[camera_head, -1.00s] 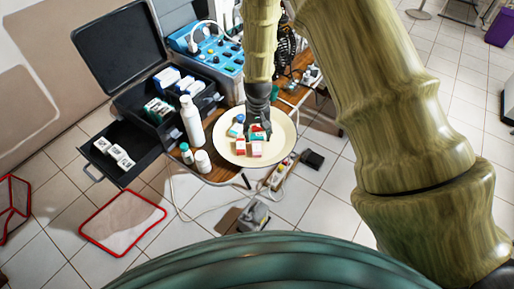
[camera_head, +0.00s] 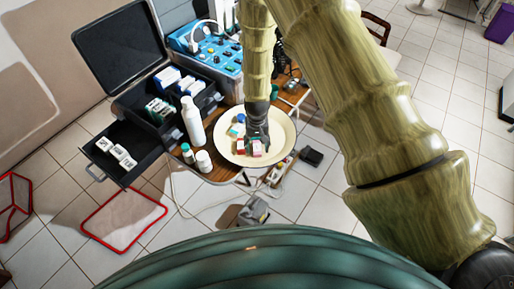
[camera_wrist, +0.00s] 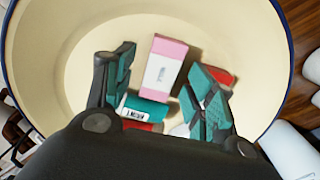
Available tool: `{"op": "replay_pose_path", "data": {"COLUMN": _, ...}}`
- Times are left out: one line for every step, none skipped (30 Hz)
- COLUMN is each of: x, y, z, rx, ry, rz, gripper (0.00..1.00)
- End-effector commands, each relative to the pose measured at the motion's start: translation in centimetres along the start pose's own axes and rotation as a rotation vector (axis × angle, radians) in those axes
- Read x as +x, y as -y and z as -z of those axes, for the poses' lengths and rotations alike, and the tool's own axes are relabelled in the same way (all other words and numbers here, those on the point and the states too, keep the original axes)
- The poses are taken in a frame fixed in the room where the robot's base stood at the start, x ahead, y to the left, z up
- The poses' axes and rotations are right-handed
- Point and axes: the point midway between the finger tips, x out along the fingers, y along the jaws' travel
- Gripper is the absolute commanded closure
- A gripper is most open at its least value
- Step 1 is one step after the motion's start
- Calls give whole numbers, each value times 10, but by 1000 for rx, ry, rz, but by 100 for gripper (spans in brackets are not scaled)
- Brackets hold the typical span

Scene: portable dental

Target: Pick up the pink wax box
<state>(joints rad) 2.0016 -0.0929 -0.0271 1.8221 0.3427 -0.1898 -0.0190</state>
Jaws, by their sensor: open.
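The pink wax box (camera_wrist: 164,66), pink with a white label side, lies in the cream plate (camera_wrist: 38,60) in the wrist view. It also shows in the head view (camera_head: 257,149), just below my gripper. My gripper (camera_wrist: 160,84) is open, one finger on each side of the box in the picture. I cannot tell how far above the box the fingertips are. A teal box (camera_wrist: 146,107) and a red-and-white box (camera_wrist: 218,75) lie close by, partly hidden by the fingers.
A white bottle (camera_head: 193,122) and two smaller containers (camera_head: 204,161) stand left of the plate on the wooden table. The open black case (camera_head: 122,150) and a blue device (camera_head: 205,45) are behind and left.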

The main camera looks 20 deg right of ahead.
Motion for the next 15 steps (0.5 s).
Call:
{"op": "replay_pose_path", "data": {"x": 0, "y": 0, "z": 0, "rx": 0, "ry": 0, "rz": 0, "gripper": 45}}
{"op": "replay_pose_path", "data": {"x": 0, "y": 0, "z": 0, "rx": 0, "ry": 0, "rz": 0, "gripper": 45}}
{"op": "replay_pose_path", "data": {"x": 0, "y": 0, "z": 0, "rx": 0, "ry": 0, "rz": 0, "gripper": 45}}
{"op": "replay_pose_path", "data": {"x": 0, "y": 0, "z": 0, "rx": 0, "ry": 0, "rz": 0, "gripper": 45}}
{"op": "replay_pose_path", "data": {"x": 0, "y": 0, "z": 0, "rx": 0, "ry": 0, "rz": 0, "gripper": 45}}
{"op": "replay_pose_path", "data": {"x": 0, "y": 0, "z": 0, "rx": 0, "ry": 0, "rz": 0, "gripper": 46}}
{"op": "replay_pose_path", "data": {"x": 0, "y": 0, "z": 0, "rx": 0, "ry": 0, "rz": 0, "gripper": 52}}
{"op": "replay_pose_path", "data": {"x": 0, "y": 0, "z": 0, "rx": 0, "ry": 0, "rz": 0, "gripper": 57}}
{"op": "replay_pose_path", "data": {"x": 0, "y": 0, "z": 0, "rx": 0, "ry": 0, "rz": 0, "gripper": 65}}
{"op": "replay_pose_path", "data": {"x": 0, "y": 0, "z": 0, "rx": 0, "ry": 0, "rz": 0, "gripper": 70}}
{"op": "replay_pose_path", "data": {"x": 0, "y": 0, "z": 0, "rx": 0, "ry": 0, "rz": 0, "gripper": 76}}
{"op": "replay_pose_path", "data": {"x": 0, "y": 0, "z": 0, "rx": 0, "ry": 0, "rz": 0, "gripper": 83}}
{"op": "replay_pose_path", "data": {"x": 0, "y": 0, "z": 0, "rx": 0, "ry": 0, "rz": 0, "gripper": 88}}
{"op": "replay_pose_path", "data": {"x": 0, "y": 0, "z": 0, "rx": 0, "ry": 0, "rz": 0, "gripper": 90}}
{"op": "replay_pose_path", "data": {"x": 0, "y": 0, "z": 0, "rx": 0, "ry": -1, "rz": 0, "gripper": 90}}
